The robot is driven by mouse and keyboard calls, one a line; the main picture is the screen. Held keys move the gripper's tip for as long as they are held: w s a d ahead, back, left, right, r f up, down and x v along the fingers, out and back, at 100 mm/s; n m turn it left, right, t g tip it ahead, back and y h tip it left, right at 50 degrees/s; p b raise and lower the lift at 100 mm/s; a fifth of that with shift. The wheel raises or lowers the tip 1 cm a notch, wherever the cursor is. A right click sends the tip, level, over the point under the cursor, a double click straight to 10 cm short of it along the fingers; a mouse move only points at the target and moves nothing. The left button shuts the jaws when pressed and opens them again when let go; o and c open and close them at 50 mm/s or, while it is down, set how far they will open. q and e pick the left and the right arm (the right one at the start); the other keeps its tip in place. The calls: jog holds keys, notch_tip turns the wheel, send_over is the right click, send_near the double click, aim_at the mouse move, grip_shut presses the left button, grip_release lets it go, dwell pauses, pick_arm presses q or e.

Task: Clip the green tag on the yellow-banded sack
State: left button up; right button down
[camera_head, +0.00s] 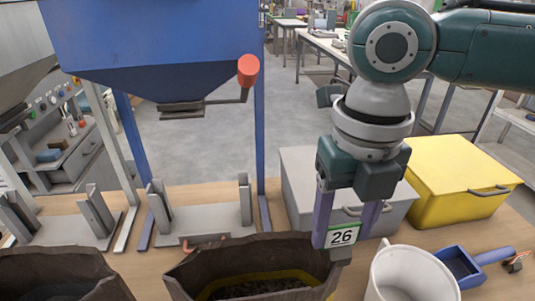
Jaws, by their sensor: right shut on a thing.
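The yellow-banded sack (190,276) stands open at the bottom centre, brown, with dark pellets inside and a yellow line showing within its mouth. My right gripper (345,222) points down over the sack's right end, its two purple fingers shut on the tag. The tag (342,235) has a white face with the number 26 and a green edge. A grey piece below the tag is at or just in front of the sack's right rim; I cannot tell if it grips the rim. My left gripper is not in view.
Another dark sack (60,268) stands at the lower left. A white bucket (405,272) and a blue scoop (465,265) are at the lower right. Behind are a grey bin (300,180) and a yellow bin (460,180). A blue hopper (150,45) with a red-knobbed lever hangs above.

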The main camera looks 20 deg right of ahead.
jog(key=shift+s+d+f, duration=0.1)
jog(key=shift+d+f, duration=0.05)
jog(key=shift+f, duration=0.35)
dwell(0.4)
jog(key=c, duration=0.5)
grip_release()
jog(key=shift+o, duration=0.7)
jog(key=o, duration=0.3)
jog(key=shift+r, duration=0.1)
jog(key=shift+r, duration=0.1)
notch_tip(320, 180, up, 10)
jog(key=shift+f+b, duration=0.1)
jog(key=shift+b, duration=0.25)
